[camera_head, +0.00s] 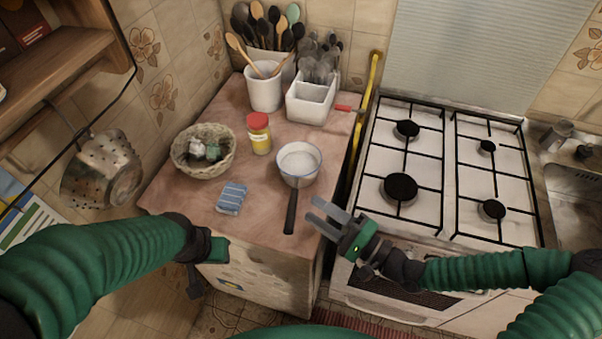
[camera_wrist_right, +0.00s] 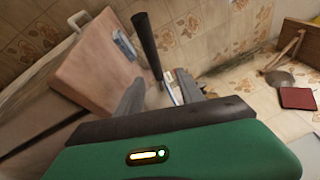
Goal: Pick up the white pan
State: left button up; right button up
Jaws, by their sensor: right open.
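The white pan (camera_head: 299,160) stands on the small counter, its dark handle (camera_head: 291,211) pointing toward the counter's front edge. My right gripper (camera_head: 322,220) is just right of the handle, with its fingers apart and nothing between them. In the right wrist view the dark handle (camera_wrist_right: 146,45) shows beyond the open fingers, and the pan's body is mostly hidden behind the gripper. My left gripper (camera_head: 208,262) hangs low by the counter's front left; its fingers are not clear.
A folded blue cloth (camera_head: 231,198) lies left of the handle. A wicker basket (camera_head: 204,150), a yellow jar with a red lid (camera_head: 259,134), a utensil crock (camera_head: 264,88) and a white holder (camera_head: 311,102) stand behind. A gas stove (camera_head: 420,170) is on the right.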

aim_at(295, 203)
jog(key=x, duration=0.4)
jog(key=s+x, duration=0.1)
jog(key=x, duration=0.1)
jog(key=shift+a+f, duration=0.15)
jog(key=shift+a, duration=0.3)
jog(key=x, duration=0.3)
jog(key=shift+w+d, duration=0.1)
jog(key=shift+w+d+f, duration=0.15)
jog(key=shift+w, duration=0.25)
jog(key=shift+s+a, duration=0.15)
jog(key=shift+a, duration=0.2)
jog(key=shift+c, duration=0.9)
jog(key=shift+a, duration=0.3)
jog(key=c, duration=0.5)
jog(key=shift+c, duration=1.2)
pick_arm(q)
jog(key=shift+w+a+r, duration=0.1)
jog(key=shift+a+r, duration=0.05)
jog(key=shift+a, duration=0.45)
pick_arm(e)
jog(key=shift+d, duration=0.4)
grip_shut()
jog(key=shift+a, duration=0.1)
